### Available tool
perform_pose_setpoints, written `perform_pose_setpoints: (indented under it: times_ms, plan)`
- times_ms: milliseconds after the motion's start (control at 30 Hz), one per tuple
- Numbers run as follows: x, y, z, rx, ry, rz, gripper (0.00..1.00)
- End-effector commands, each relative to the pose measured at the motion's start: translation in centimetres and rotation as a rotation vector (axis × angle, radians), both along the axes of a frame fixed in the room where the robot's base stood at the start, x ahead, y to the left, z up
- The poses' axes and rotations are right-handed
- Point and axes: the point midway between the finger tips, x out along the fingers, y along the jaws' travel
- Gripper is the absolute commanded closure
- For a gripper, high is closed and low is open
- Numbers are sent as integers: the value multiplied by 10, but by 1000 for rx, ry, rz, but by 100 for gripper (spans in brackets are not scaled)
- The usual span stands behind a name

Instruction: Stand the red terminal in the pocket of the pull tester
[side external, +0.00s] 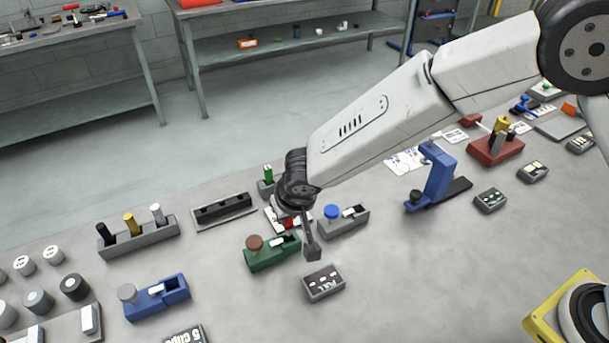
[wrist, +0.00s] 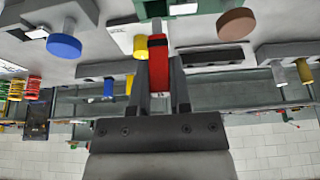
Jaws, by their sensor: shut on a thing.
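My gripper (wrist: 160,72) is shut on the red terminal (wrist: 159,78), a slim red bar with a dark band, seen between its two fingers in the wrist view. In the side view my gripper (side external: 311,250) hangs among the fixtures, and the terminal is mostly hidden there. A label block (side external: 323,284) that seems to read "PULL" lies in front of a green fixture with a brown knob (side external: 255,243) and a grey fixture with a blue knob (side external: 343,222). I cannot tell for certain which fixture is the pull tester, nor see its pocket clearly.
A grey rack (side external: 138,240) with black, gold and white pegs stands left. A blue fixture with a grey knob (side external: 157,298) is at front left. A dark slotted holder (side external: 224,210) lies behind. A blue upright stand (side external: 435,180) is at right. The table's front right centre is fairly clear.

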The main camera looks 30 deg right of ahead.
Motion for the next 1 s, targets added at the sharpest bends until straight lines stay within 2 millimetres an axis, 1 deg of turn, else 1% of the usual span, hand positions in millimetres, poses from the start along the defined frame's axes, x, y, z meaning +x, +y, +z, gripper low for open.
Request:
perform_pose_setpoints:
  times_ms: [567,1000]
  plan:
    - [0,0,-2,0,0,0,100]
    - [0,0,-6,0,0,0,100]
